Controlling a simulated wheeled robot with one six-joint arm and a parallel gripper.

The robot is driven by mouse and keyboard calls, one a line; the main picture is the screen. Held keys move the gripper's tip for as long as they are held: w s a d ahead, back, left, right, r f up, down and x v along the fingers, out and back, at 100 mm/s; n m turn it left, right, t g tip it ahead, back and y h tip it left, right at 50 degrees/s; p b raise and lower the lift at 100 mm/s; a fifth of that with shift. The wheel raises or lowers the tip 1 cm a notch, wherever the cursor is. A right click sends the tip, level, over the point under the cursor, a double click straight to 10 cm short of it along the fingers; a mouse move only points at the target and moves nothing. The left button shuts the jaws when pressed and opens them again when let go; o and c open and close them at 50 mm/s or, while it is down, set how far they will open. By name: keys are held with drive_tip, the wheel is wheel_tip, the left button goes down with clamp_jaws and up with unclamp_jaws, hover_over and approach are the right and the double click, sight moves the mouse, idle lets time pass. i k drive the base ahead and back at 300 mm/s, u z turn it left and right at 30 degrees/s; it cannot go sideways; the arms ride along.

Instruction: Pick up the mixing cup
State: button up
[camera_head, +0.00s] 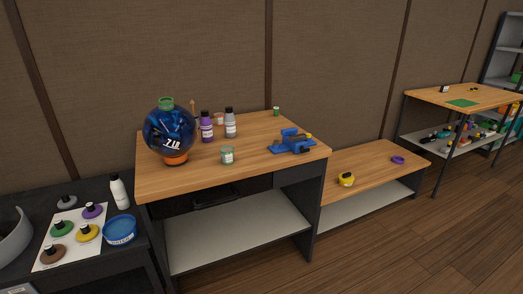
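A small clear cup or jar with a pale label and greenish rim (227,156) stands upright near the front middle of the taller wooden table (200,181). It may be the mixing cup, but I cannot tell for sure. A smaller container with a reddish top (219,118) stands farther back, and a small green one (276,111) stands near the back edge. Nothing touches the labelled cup. My gripper is not in view.
A blue globe (170,130), a purple bottle (206,127), a grey bottle (230,123) and a blue clamp-like device (291,142) share the table. A dark bench with paint pots and a blue bowl (120,231) is left. Floor (420,245) is clear at right.

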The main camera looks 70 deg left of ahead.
sight(227, 156)
drive_tip(key=u, duration=0.2)
drive_tip(key=i, duration=1.45)
drive_tip(key=u, duration=1.25)
drive_tip(key=i, duration=0.8)
drive_tip(key=u, duration=1.5)
drive_tip(key=i, duration=0.9)
drive_tip(key=u, duration=0.15)
